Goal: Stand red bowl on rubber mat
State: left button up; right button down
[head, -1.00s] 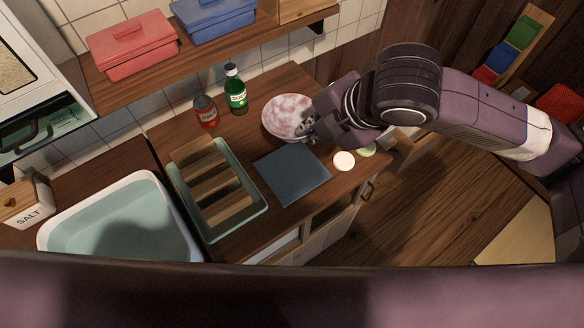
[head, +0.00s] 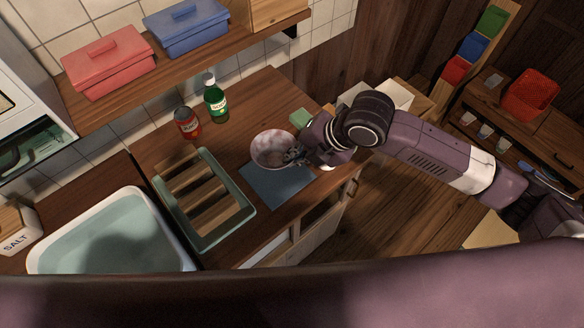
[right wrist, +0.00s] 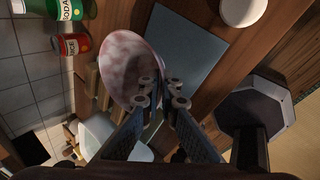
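The red bowl (head: 268,146), marbled red and white, is at the far edge of the rubber mat in the head view, overlapping it in the picture. It also shows in the right wrist view (right wrist: 125,62). The rubber mat (head: 275,188) is a flat blue-grey square on the counter, with its bare surface also in the right wrist view (right wrist: 190,50). My right gripper (head: 293,155) is at the bowl's right side. In the wrist view its fingers (right wrist: 161,92) are on either side of the rim, shut on it. Any gap under the bowl is hard to judge. My left gripper is out of view.
A green dish rack (head: 245,212) with wooden slats stands left of the mat. A soda bottle (head: 215,100) and red can (head: 187,122) stand behind. A green block (head: 300,118) lies behind my gripper. A white round item (right wrist: 243,10) sits beside the mat.

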jog(key=shift+f+p, duration=0.35)
jog(key=shift+f, duration=2.9)
jog(key=c, duration=2.7)
grip_release()
jog(key=shift+f, duration=0.15)
jog(key=o, duration=0.5)
jog(key=shift+o, duration=0.2)
jog(key=shift+r, duration=0.2)
jog(key=shift+d+r, duration=0.15)
jog(key=shift+r, duration=0.1)
jog(key=b+v, duration=0.1)
jog(key=v, duration=1)
jog(key=shift+s, duration=0.15)
